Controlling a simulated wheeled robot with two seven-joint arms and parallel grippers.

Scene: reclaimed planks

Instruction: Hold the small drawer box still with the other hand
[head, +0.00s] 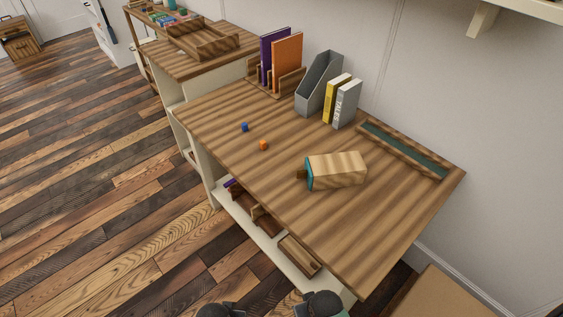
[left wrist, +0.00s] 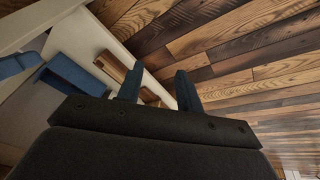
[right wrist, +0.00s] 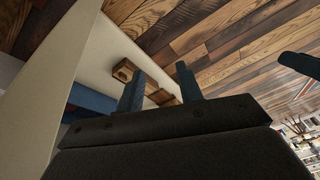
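The small drawer box (head: 337,171) lies on the wooden desk (head: 230,120), right of its middle. It is pale striped wood with a teal edge at its left end and a small dark brown part sticking out there. My left gripper (left wrist: 158,78) is open and empty in the left wrist view. My right gripper (right wrist: 160,85) is open and empty in the right wrist view. Both are apart from the box, which shows in neither wrist view. In the head view only dark parts of my arms show at the bottom edge, low in front of the desk.
A blue cube (head: 245,127) and an orange cube (head: 263,145) lie left of the box. A shelf (head: 262,236) with wooden items runs below. The desk's front right is clear.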

